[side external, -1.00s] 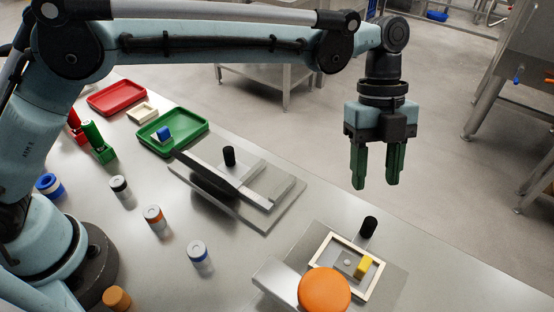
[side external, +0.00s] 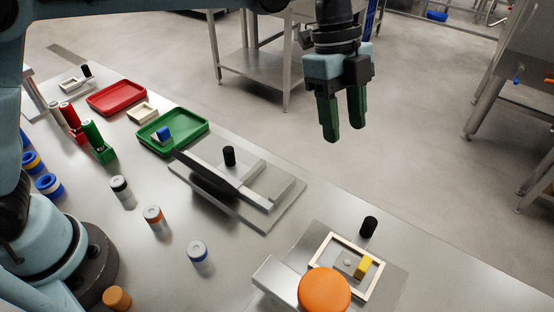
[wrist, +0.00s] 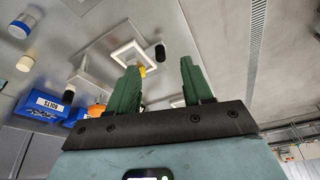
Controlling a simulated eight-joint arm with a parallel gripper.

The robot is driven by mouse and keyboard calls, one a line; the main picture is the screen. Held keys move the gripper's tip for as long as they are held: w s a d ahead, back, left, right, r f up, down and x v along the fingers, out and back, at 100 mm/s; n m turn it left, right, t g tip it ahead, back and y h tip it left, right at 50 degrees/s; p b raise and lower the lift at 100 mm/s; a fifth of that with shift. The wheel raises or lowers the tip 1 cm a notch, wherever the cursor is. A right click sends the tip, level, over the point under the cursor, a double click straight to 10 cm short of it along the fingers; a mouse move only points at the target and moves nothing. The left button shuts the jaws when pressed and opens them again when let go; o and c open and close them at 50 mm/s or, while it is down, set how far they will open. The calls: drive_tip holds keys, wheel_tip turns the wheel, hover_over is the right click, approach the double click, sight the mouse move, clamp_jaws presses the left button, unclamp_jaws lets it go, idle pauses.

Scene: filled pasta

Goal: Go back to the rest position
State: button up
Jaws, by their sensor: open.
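My gripper (side external: 342,119) has two green fingers and hangs high, beyond the far edge of the metal table in the side view. It is open and empty, with a narrow gap between the fingers in that view. In the wrist view my gripper (wrist: 160,85) shows its two fingers clearly apart with nothing between them.
On the table (side external: 245,255) are a slotted metal fixture (side external: 285,190), a frame with a yellow block (side external: 363,266), an orange round knob (side external: 324,290), a green tray (side external: 190,143) and a red tray (side external: 118,97). A steel stand (side external: 262,65) is behind my gripper. Air around it is free.

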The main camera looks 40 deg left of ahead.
drive_tip(key=s+a+r+n+t, duration=0.1)
drive_tip(key=s+a+n+t, duration=0.1)
drive_tip(key=a+n, duration=0.5)
drive_tip(key=s+a+r+n+t, duration=0.1)
drive_tip(key=s+a+n+t, duration=0.2)
drive_tip(key=a, duration=0.6)
drive_tip(key=s+a+f+n+t+y, duration=0.1)
drive_tip(key=s+a+f+n, duration=0.1)
drive_tip(key=a+n, duration=0.3)
drive_tip(key=s+a+f+n+t+y, duration=0.2)
drive_tip(key=s+a+f+n, duration=0.1)
drive_tip(key=s+a+n, duration=0.2)
drive_tip(key=shift+a+f+n, duration=0.15)
drive_tip(key=shift+a+n, duration=0.3)
drive_tip(key=shift+n, duration=0.45)
